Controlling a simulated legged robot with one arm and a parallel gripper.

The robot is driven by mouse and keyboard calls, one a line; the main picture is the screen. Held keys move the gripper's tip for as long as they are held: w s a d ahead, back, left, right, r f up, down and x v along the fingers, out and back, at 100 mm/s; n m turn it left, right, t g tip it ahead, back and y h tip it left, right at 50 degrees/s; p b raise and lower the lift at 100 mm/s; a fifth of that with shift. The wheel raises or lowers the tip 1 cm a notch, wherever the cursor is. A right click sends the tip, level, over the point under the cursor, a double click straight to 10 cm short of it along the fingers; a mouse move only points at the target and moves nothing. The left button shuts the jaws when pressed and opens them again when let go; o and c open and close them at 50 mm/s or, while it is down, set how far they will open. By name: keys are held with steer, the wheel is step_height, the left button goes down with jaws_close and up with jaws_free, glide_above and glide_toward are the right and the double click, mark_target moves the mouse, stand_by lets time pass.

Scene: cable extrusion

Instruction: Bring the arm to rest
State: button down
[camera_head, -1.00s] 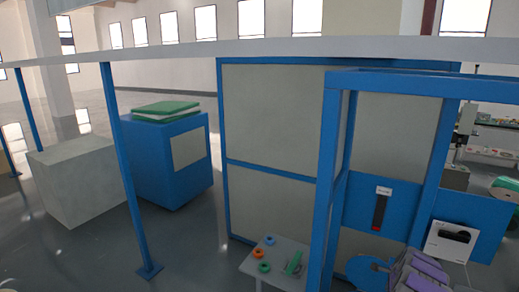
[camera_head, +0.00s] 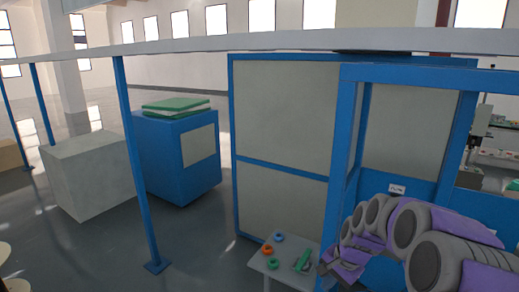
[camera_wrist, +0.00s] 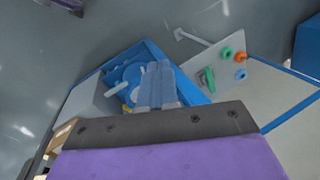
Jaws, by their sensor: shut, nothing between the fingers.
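My arm, purple and grey, reaches across the lower right of the head view. My gripper (camera_wrist: 157,72) shows at the middle of the wrist view, its two grey fingers together with nothing between them. In the wrist view it hangs over a blue machine part with a round blue disc (camera_wrist: 128,72), and I cannot tell the height gap. In the head view the arm hides part of the blue-framed machine, and the fingertips cannot be made out clearly.
A small white table (camera_head: 286,262) holds blue and orange rings and a green piece, close left of my arm. A blue frame post (camera_head: 345,150) stands beside the arm. A blue cabinet (camera_head: 178,160) and a pale block (camera_head: 90,175) stand left. Open floor lies between.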

steer(key=s+a+r+n+g+h+b, duration=0.1)
steer(key=s+a+r+n, duration=0.15)
steer(key=s, duration=0.55)
steer(key=s+a+r+n+g, duration=0.1)
steer(key=s+a+n, duration=0.25)
steer(key=s, duration=0.55)
steer(key=s+f+n+g+h+b, duration=0.1)
steer(key=s+f+n, duration=0.1)
steer(key=s, duration=1.8)
steer(key=shift+d+n+g+h, duration=0.4)
steer(key=shift+d+n, duration=0.05)
steer(key=shift+n, duration=0.25)
steer(key=shift+w, duration=0.15)
